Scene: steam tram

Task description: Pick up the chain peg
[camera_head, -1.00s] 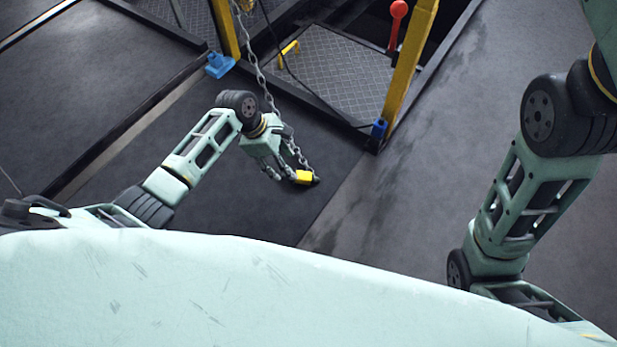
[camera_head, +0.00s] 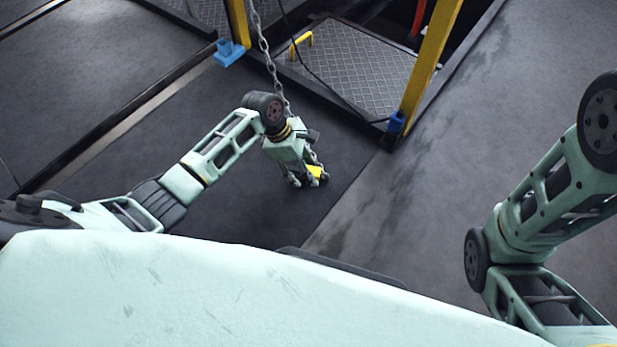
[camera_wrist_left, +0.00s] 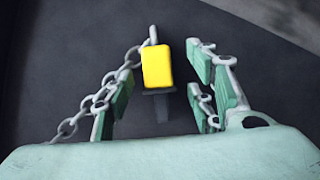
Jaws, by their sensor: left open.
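The chain peg (camera_wrist_left: 158,64) is a yellow block with a grey pin, at the end of a grey chain (camera_wrist_left: 97,97). In the left wrist view it lies between the open fingers of my left gripper (camera_wrist_left: 160,85), with a gap to the fingers on each side. The chain passes beside the left-hand fingers. In the head view the left gripper (camera_head: 306,178) points down over the dark floor, and the yellow part of the peg (camera_head: 314,171) shows partly behind its fingers. My right arm is at the right edge; its gripper is out of view.
A yellow post with a blue foot (camera_head: 228,52) and another yellow post (camera_head: 432,62) stand beyond the gripper. A raised metal tread plate (camera_head: 350,75) with a yellow handle (camera_head: 302,44) lies between them. A black cable crosses the plate. The floor right of the gripper is clear.

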